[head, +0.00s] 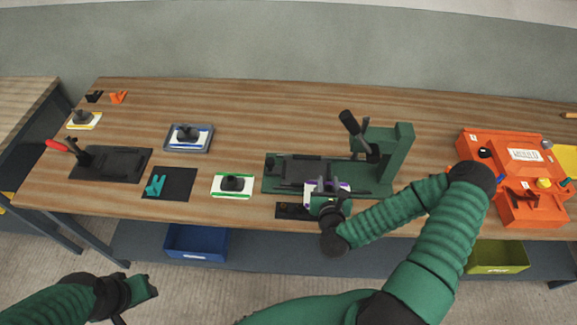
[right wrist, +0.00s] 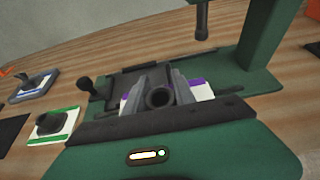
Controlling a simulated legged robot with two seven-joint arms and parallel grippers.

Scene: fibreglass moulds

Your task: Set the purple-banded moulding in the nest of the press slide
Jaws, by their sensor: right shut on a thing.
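The purple-banded moulding (head: 311,196) is white with purple parts and a dark round boss. It also shows in the right wrist view (right wrist: 203,92), with the boss between the fingers. My right gripper (head: 325,192) is shut on it, at the front edge of the green press (head: 395,165). The dark press slide (head: 297,172) lies on the press base, just behind the moulding; its knob (right wrist: 86,85) shows at left in the wrist view. The moulding and fingers partly hide the slide, and I cannot tell whether they touch. My left gripper (head: 143,288) is low at left, away from the table; its jaw opening is unclear.
Mouldings with green (head: 233,185), blue (head: 188,137) and yellow (head: 84,119) bands lie to the left. A black fixture with a red-handled lever (head: 112,163) stands farther left. An orange box (head: 520,165) stands at right. Bare wood lies behind the press.

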